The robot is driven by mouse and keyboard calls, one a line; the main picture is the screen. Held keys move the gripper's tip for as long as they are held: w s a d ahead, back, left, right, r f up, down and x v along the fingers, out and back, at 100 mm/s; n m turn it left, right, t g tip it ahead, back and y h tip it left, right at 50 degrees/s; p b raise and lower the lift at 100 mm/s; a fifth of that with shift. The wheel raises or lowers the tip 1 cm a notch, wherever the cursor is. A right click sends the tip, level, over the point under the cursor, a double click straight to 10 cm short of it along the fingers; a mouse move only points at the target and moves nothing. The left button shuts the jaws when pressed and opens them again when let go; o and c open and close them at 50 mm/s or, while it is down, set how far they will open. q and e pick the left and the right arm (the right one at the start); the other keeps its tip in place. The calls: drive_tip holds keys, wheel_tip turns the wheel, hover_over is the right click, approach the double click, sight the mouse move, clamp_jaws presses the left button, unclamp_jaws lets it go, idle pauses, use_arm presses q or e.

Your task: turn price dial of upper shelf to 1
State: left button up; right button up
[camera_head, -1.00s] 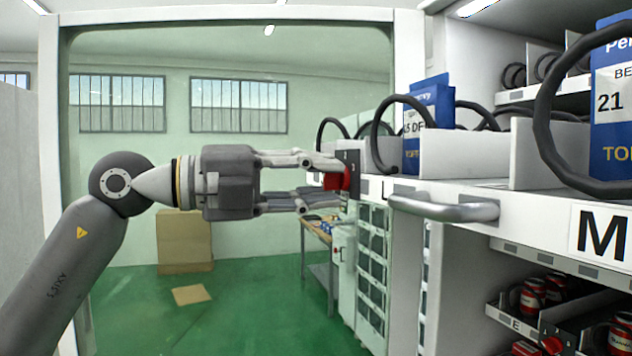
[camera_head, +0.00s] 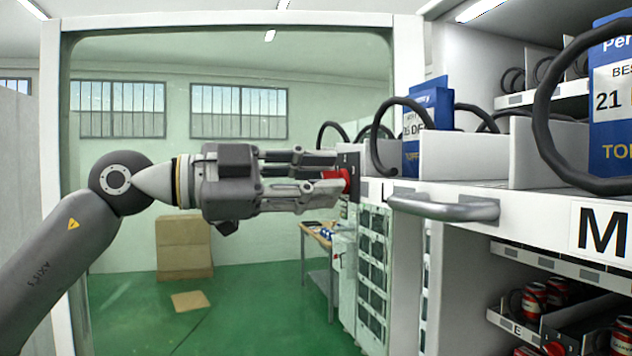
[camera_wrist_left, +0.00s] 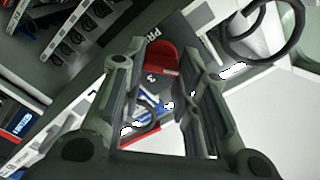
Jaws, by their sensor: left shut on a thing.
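The red price dial (camera_head: 340,177) sits on a small dark plate (camera_head: 350,168) at the left end of the upper shelf (camera_head: 460,188). My left gripper (camera_head: 335,172) comes in from the left with its fingers closed around the dial. In the left wrist view the red dial (camera_wrist_left: 161,66) shows between the fingertips, on a dark plate with a "3" and part of the word "PRICE". Which number the dial points at cannot be told. My right gripper is not in view.
A metal handle (camera_head: 445,207) sticks out just right of the dial.

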use_arm(q)
drive_tip(key=shift+w+n, duration=0.1)
drive_tip(key=shift+n, duration=1.8)
drive_tip(key=o, duration=1)
drive_tip(key=v, duration=1.2)
